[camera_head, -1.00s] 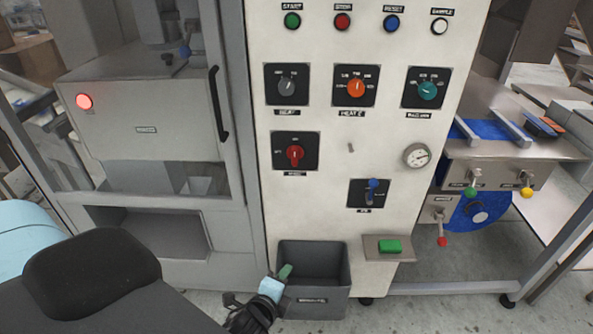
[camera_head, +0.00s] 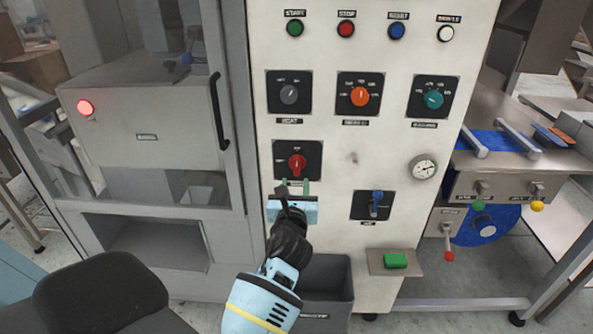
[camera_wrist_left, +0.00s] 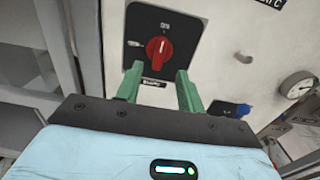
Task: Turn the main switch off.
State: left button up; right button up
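The main switch is a red rotary knob (camera_head: 297,163) on a black square plate (camera_head: 284,148) on the front of the white cabinet. It also shows in the left wrist view as a red knob (camera_wrist_left: 157,49) with its pointer roughly upright, towards the upper label. My left gripper (camera_head: 294,184) is just below the plate in the head view. In the left wrist view its two green fingers (camera_wrist_left: 158,82) are open, with a gap between them, below the knob and not around it. Nothing is between the fingers. My right gripper is not in view.
Above are a grey knob (camera_head: 289,94), an orange knob (camera_head: 360,96) and a teal knob (camera_head: 433,99). A blue-tipped lever (camera_head: 376,201) and a gauge (camera_head: 423,168) are to the right. A grey bin (camera_head: 333,274) stands below. A door handle (camera_head: 219,111) is at left.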

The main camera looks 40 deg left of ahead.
aim_at(296, 167)
pick_arm(q)
jog(key=x, duration=0.7)
jog(key=shift+w+a+b, duration=0.1)
jog(key=shift+w+b, duration=0.1)
jog(key=shift+b, duration=0.15)
grip_shut()
